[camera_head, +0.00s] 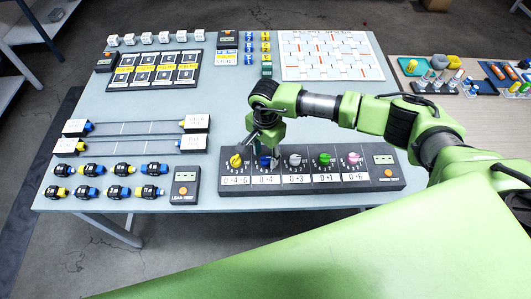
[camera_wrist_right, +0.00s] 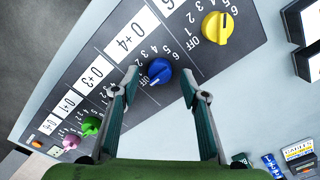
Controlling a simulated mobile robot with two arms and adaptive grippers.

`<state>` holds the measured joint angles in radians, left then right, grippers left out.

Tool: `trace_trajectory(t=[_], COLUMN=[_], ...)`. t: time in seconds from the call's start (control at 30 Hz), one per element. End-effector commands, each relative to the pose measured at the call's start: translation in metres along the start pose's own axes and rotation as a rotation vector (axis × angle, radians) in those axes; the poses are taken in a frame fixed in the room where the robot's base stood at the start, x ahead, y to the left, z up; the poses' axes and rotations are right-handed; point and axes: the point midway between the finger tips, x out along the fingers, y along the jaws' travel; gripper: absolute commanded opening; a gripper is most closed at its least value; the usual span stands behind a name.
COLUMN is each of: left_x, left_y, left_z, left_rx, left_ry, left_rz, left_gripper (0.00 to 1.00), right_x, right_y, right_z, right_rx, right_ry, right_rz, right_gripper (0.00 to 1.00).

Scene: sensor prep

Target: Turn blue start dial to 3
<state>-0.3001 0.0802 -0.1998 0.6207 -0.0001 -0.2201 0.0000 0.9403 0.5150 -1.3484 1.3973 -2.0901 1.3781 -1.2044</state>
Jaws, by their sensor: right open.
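The blue dial (camera_head: 264,162) is the second knob from the left on a dark panel (camera_head: 394,183) at the table's front edge. In the right wrist view the blue dial (camera_wrist_right: 158,70) stands between the tips of my open right gripper (camera_wrist_right: 160,86), with a gap on both sides. A white mark shows on its near side; I cannot tell which number it points at. The label by it reads 0→4. In the head view my right gripper (camera_head: 264,146) is over the blue dial and partly covers it. My left gripper is out of view.
The yellow dial (camera_head: 236,161) and the grey dial (camera_head: 295,160) flank the blue one closely; green (camera_head: 324,159) and pink (camera_head: 353,158) dials follow to the right. A small tester box (camera_head: 185,188) and several round sensors stand to the left.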

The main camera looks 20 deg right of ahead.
Motion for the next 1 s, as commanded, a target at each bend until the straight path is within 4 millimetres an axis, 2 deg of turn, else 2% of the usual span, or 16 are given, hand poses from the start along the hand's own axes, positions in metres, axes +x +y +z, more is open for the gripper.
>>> trace_trajectory(t=[0.17,0.43,0.47,0.6,1.0], left_x=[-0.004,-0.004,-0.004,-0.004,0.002], left_y=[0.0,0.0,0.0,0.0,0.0], left_z=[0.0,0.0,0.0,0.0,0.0], left_rx=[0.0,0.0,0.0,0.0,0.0], left_ry=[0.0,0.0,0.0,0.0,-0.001], left_rz=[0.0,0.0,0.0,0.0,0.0], left_gripper=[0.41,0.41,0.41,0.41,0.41], right_x=[0.012,0.015,0.015,0.014,0.016], right_y=[0.0,0.0,0.0,0.0,0.0], right_z=[0.0,0.0,0.0,0.0,0.0], right_rx=[0.001,0.0,0.0,0.001,0.042], right_ry=[0.001,0.001,0.001,0.0,0.0], right_rz=[0.0,-0.001,-0.001,0.0,0.0], right_gripper=[0.41,0.41,0.38,0.02,0.02])
